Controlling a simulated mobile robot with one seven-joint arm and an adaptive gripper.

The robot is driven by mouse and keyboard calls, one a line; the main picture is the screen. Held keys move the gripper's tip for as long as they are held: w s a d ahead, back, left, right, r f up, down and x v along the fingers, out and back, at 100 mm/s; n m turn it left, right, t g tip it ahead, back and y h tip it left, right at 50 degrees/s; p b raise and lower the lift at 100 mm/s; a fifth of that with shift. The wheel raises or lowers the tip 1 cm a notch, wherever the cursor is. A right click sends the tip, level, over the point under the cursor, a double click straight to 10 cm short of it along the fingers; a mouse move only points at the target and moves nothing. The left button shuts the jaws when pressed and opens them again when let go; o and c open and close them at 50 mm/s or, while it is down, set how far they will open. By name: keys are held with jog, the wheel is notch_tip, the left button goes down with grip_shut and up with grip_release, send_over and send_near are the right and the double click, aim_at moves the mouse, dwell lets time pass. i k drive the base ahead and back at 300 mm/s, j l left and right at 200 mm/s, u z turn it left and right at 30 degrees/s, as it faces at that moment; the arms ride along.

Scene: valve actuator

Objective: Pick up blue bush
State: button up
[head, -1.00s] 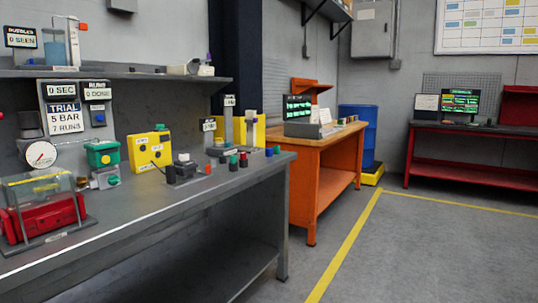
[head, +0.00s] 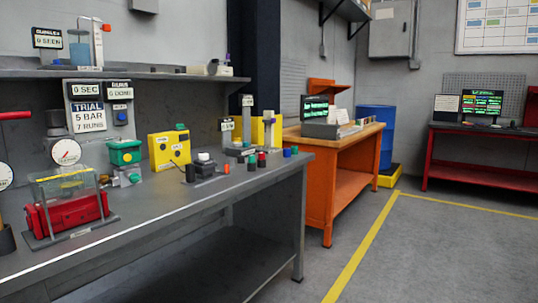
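The blue bush (head: 287,152) looks like a small upright blue cylinder. It stands near the far right end of the grey workbench (head: 150,222) in the head view. A small green cylinder (head: 295,150) is close beside it on the right. A red-topped one (head: 262,160) and another green-topped one (head: 252,163) stand to its left. My gripper is not in view, and nothing hides the blue bush.
A yellow box (head: 168,150), a green box (head: 125,152) and a red device under a clear cover (head: 66,212) stand on the bench. Upright posts (head: 247,122) rise behind the small cylinders. An orange bench (head: 318,180) stands beyond. The floor at right (head: 430,255) is clear.

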aim_at(287, 151)
jog(key=i+l+u, duration=0.15)
jog(key=u, duration=0.2)
jog(key=i+l+u, duration=0.15)
jog(key=u, duration=0.2)
jog(key=i+l+u, duration=0.1)
jog(key=l+u, duration=0.25)
jog(key=i+l+u, duration=0.15)
jog(key=l, duration=0.2)
jog(key=l+u, duration=0.15)
jog(key=l, duration=0.2)
jog(key=i+l+u, duration=0.15)
jog(key=l, duration=0.25)
jog(key=i+l+u, duration=0.1)
jog(key=l, duration=0.5)
jog(key=l+u, duration=0.1)
jog(key=l, duration=0.55)
jog(key=i+l, duration=0.1)
jog(key=l, duration=1.5)
jog(key=i+l, duration=0.15)
jog(key=l, duration=0.65)
